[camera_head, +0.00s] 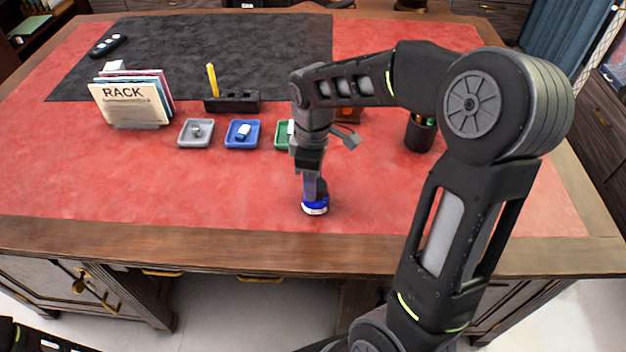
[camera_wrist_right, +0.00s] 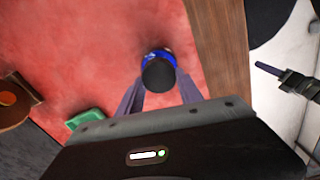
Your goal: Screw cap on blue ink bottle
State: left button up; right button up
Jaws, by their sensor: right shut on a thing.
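The blue ink bottle (camera_head: 315,206) stands upright on the red desk top near its front edge. It has a blue body with a pale label, and its blue rim shows in the right wrist view (camera_wrist_right: 157,54). My right gripper (camera_head: 315,190) points down at it and is shut on the round black cap (camera_wrist_right: 158,73). The cap is directly over the bottle; whether its threads engage is hidden. My left gripper (camera_wrist_right: 270,70) shows small at the right of the wrist view, off the desk; its jaw state is unclear.
Behind are a grey tray (camera_head: 196,144), a blue tray (camera_head: 232,146), a partly hidden green tray (camera_head: 281,136), a book rack (camera_head: 139,125), a black holder (camera_head: 232,107) and a pen cup (camera_head: 419,136). The red surface left of the bottle is clear.

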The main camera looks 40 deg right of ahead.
jog(key=o, duration=1.4)
jog(key=shift+r, duration=3.9)
